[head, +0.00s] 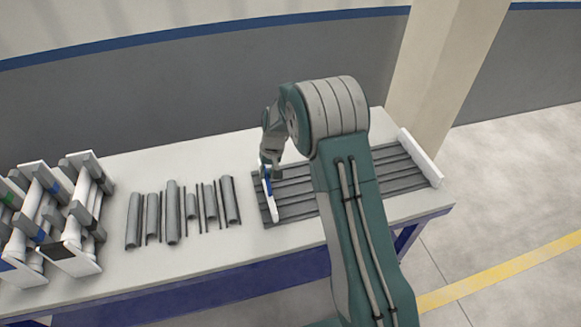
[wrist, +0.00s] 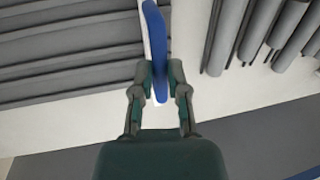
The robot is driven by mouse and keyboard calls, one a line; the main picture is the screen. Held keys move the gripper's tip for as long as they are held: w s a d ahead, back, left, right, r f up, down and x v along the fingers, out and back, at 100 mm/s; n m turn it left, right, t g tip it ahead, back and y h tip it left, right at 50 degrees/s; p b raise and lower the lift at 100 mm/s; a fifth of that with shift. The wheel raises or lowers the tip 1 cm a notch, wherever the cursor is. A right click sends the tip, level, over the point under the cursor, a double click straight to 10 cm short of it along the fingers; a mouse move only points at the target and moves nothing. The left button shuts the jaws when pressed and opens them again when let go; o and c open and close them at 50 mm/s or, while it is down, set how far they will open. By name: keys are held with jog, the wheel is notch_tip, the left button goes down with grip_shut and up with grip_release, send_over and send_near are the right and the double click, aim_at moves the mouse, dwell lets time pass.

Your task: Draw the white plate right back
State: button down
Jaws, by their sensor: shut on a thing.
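A white plate with a blue face (head: 271,207) stands on edge at the left end of the grey ridged tray (head: 305,208). In the wrist view the same plate (wrist: 157,35) shows its blue side and a thin white edge. Part of the tray is hidden behind my arm. A second white plate (head: 421,158) stands at the tray's right end.
Several grey pipes (head: 172,212) lie on the table just left of the tray. White racks (head: 75,215) holding pipes stand at the table's left end. The light table top (head: 205,265) is bare along the front. A pillar (head: 440,75) rises behind the right end.

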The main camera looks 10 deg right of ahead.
jog(key=a, duration=0.3)
jog(key=shift+a, duration=0.1)
jog(key=c, duration=0.7)
grip_release()
jog(key=shift+o, duration=0.3)
jog(key=shift+a, duration=0.25)
notch_tip(320, 180, up, 12)
jog(key=d, duration=0.2)
jog(key=shift+f, duration=0.2)
